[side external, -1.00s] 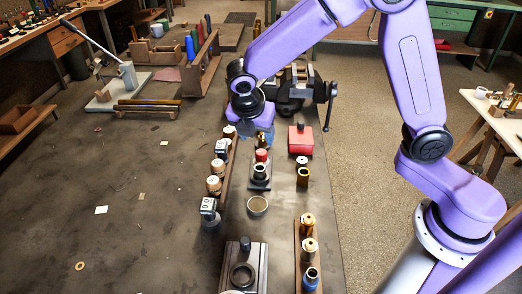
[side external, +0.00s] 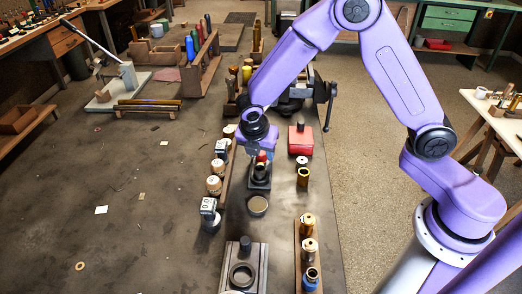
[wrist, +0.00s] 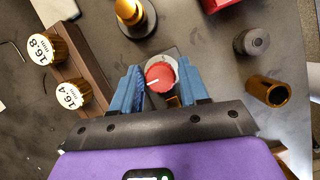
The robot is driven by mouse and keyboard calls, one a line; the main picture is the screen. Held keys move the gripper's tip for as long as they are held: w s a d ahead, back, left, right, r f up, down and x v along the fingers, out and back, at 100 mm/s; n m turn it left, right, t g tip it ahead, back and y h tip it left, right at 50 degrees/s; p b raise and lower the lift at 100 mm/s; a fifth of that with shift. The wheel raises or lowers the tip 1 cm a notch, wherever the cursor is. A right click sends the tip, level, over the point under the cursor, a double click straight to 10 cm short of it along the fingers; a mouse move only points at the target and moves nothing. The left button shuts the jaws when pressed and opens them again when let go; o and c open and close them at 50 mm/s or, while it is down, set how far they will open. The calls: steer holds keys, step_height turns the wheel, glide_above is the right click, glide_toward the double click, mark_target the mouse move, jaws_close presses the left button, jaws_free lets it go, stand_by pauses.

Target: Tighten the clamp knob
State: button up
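The red round clamp knob (wrist: 160,75) with a white mark shows in the wrist view, seen from above, with a pale grey part around its far side. In the side external view the red knob (side external: 262,157) stands on a small dark clamp base (side external: 260,183). My gripper (wrist: 159,68) has blue fingers on both sides of the knob. The fingers look open, with a narrow gap to the knob on each side. In the side external view my gripper (side external: 263,147) is just above and behind the knob and partly hides it.
A wooden rack (wrist: 84,66) with labelled cylinders 16.8 and 16.4 stands close on the left. A shallow round cup (side external: 257,206) is in front. A red box (side external: 300,140) stands behind right.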

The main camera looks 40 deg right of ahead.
steer(key=c, duration=0.6)
steer(key=shift+c, duration=0.2)
steer(key=shift+w+m+g+h, duration=0.15)
steer(key=shift+m+g, duration=0.35)
steer(key=shift+m, duration=0.9)
steer(key=shift+s+m+g+h, duration=0.15)
steer(key=shift+m+g, duration=0.35)
steer(key=shift+m, duration=0.9)
steer(key=shift+w, duration=0.1)
steer(key=o, duration=1.1)
steer(key=shift+c, duration=0.2)
steer(key=v, duration=1.7)
steer(key=shift+a+r, duration=0.15)
